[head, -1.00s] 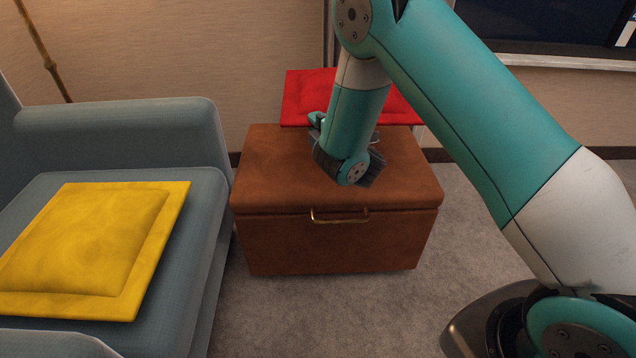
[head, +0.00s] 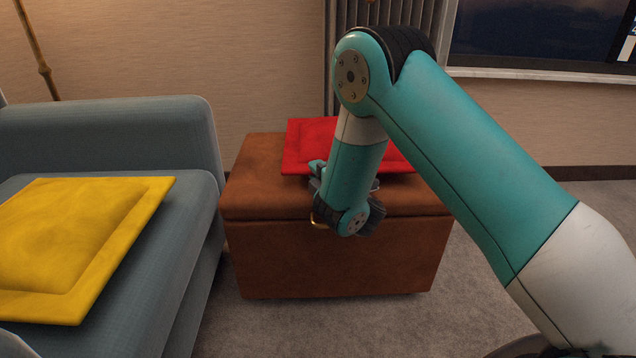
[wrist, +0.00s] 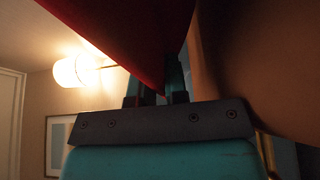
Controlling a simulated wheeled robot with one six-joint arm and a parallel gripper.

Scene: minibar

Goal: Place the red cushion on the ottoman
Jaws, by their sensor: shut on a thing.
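The red cushion (head: 308,144) appears over the back part of the brown ottoman (head: 335,260) in the head view, partly hidden behind my arm. I cannot tell whether it rests on the top or hangs just above it. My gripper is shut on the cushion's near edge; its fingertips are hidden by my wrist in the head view. In the wrist view, my gripper (wrist: 158,86) pinches a corner of the cushion (wrist: 125,30), which fills the upper middle. The ottoman's brown surface (wrist: 260,60) seems to lie close on the right there.
A grey-blue sofa (head: 130,130) with a yellow cushion (head: 75,240) stands left of the ottoman, close to its side. A wall and a grey curtain (head: 420,25) are behind. Open carpet (head: 540,225) lies to the right. A lit wall lamp (wrist: 72,70) shows in the wrist view.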

